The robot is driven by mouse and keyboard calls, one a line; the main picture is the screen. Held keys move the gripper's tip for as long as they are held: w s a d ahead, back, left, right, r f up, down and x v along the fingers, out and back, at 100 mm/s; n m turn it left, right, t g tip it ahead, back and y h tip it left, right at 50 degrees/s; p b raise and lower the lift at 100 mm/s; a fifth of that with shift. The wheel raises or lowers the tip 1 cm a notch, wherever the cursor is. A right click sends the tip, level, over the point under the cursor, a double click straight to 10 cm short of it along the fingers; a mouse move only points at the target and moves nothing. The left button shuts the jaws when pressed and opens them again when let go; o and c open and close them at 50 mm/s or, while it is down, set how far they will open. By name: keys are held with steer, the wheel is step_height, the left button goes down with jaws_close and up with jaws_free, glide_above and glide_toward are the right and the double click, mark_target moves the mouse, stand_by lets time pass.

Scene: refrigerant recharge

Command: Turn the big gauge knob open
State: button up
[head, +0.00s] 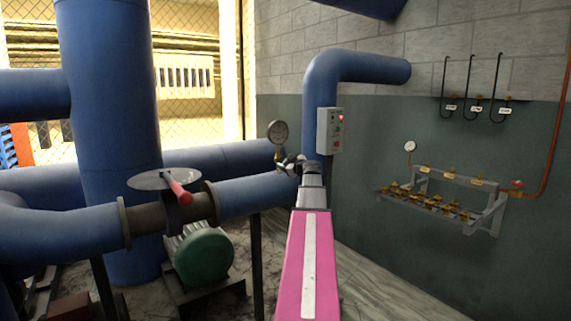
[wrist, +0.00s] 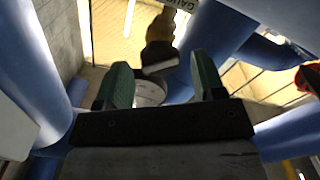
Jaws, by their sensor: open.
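The round pressure gauge (head: 278,132) stands on the blue pipe in the head view, just above and left of my gripper (head: 290,163). In the wrist view my gripper (wrist: 161,63) has its two green fingers spread apart. A brownish fitting with a pale flat end (wrist: 158,52) shows between and beyond the fingertips; it may be the gauge knob, but I cannot be sure. A grey round disc (wrist: 150,93) is partly visible below it. A label starting "GAU" (wrist: 184,4) is cut off at the top edge. Contact with the fitting cannot be told.
A blue pipe (head: 322,88) and a grey control box (head: 329,130) are close to my gripper on the right. A valve disc with a red handle (head: 150,179) is to the left. A wall rack with brass valves (head: 430,203) is at the right.

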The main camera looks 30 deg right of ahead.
steer(key=shift+w, duration=0.35)
steer(key=shift+c, duration=0.3)
steer(key=shift+s, duration=0.1)
steer(key=c, duration=0.9)
steer(key=shift+o, duration=0.3)
steer(key=shift+n, duration=1.2)
steer(key=shift+n, duration=1.2)
steer(key=shift+n, duration=1.2)
